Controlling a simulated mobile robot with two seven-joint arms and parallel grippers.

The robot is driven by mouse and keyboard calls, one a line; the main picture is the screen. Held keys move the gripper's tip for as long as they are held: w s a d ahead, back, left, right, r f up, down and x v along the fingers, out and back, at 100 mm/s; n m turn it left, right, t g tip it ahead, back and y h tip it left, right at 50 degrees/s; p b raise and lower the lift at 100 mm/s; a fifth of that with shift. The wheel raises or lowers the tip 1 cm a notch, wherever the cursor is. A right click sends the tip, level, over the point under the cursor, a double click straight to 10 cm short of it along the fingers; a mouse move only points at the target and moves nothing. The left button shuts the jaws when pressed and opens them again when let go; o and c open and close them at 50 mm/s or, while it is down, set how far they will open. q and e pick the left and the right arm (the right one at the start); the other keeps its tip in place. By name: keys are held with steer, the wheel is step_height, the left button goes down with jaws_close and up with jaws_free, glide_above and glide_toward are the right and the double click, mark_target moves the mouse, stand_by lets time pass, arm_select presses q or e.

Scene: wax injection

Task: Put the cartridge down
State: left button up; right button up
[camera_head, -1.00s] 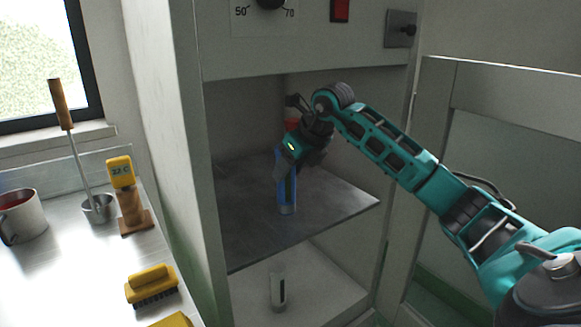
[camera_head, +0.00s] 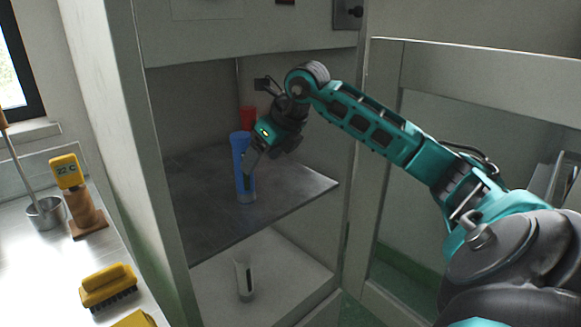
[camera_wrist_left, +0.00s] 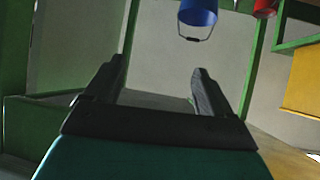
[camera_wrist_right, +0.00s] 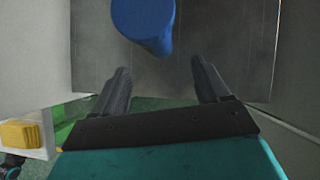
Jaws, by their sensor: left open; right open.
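The blue cartridge (camera_head: 241,148) stands upright on the dark shelf (camera_head: 290,192) inside the cabinet in the head view. My right gripper (camera_head: 250,165) is open just right of the cartridge, with a finger in front of part of it. In the right wrist view the cartridge (camera_wrist_right: 145,22) lies beyond the open fingertips (camera_wrist_right: 160,82), with nothing between the fingers. My left gripper (camera_wrist_left: 157,80) is open and empty in the left wrist view and out of the head view.
A red object (camera_head: 248,118) is behind the cartridge. A pale cylinder with a dark slot (camera_head: 244,277) stands on the lower shelf. The cabinet's left wall (camera_head: 118,130) separates it from the bench with a yellow brush (camera_head: 107,284). A blue bucket (camera_wrist_left: 198,12) shows in the left wrist view.

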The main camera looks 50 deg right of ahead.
steer(key=s+b, duration=0.8)
steer(key=shift+d, duration=0.25)
stand_by(0.6)
